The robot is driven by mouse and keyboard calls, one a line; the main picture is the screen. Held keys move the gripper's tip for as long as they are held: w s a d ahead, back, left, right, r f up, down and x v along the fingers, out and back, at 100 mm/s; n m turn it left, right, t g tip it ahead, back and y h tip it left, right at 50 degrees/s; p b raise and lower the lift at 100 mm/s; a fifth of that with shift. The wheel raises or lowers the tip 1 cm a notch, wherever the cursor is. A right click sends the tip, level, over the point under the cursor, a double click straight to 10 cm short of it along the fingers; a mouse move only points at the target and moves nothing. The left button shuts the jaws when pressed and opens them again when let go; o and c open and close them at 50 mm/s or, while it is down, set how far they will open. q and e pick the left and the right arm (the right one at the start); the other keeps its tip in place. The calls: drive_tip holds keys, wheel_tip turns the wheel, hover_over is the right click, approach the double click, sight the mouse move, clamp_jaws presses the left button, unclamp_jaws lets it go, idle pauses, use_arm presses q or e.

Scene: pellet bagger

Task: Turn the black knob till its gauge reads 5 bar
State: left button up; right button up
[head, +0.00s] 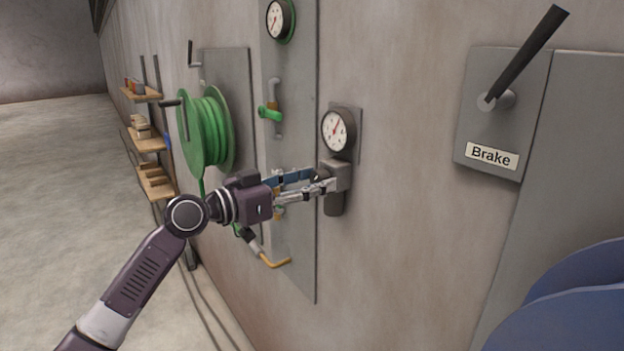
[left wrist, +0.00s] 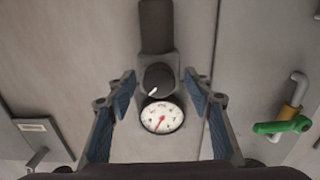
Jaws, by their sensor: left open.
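The black knob (left wrist: 158,79) sits on a grey regulator body on the wall, with a white pointer mark near its lower left edge in the left wrist view. In the head view the fingers largely hide it. Its round white gauge (head: 337,130) is just above; it also shows in the left wrist view (left wrist: 162,117), upside down. The red needle points to the upper right in the head view; the numbers are too small to read. My left gripper (head: 324,180) is open at the regulator. Its blue-padded fingers stand either side of the knob with gaps, in the left wrist view (left wrist: 159,76).
Left of the regulator is a grey panel (head: 291,50) with another gauge (head: 279,20) and a green-handled valve (head: 269,113). A green hose reel (head: 207,130) hangs farther left. A lever marked Brake (head: 491,157) is at right, above a blue rounded thing (head: 575,300).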

use_arm(q)
drive_tip(key=shift+c, duration=0.4)
drive_tip(key=c, duration=1.1)
drive_tip(key=shift+n, duration=0.3)
drive_tip(key=n, duration=0.2)
drive_tip(key=shift+n+p, duration=0.3)
drive_tip(key=shift+p, duration=0.1)
drive_tip(key=shift+n+p, duration=0.45)
drive_tip(key=shift+n, duration=0.75)
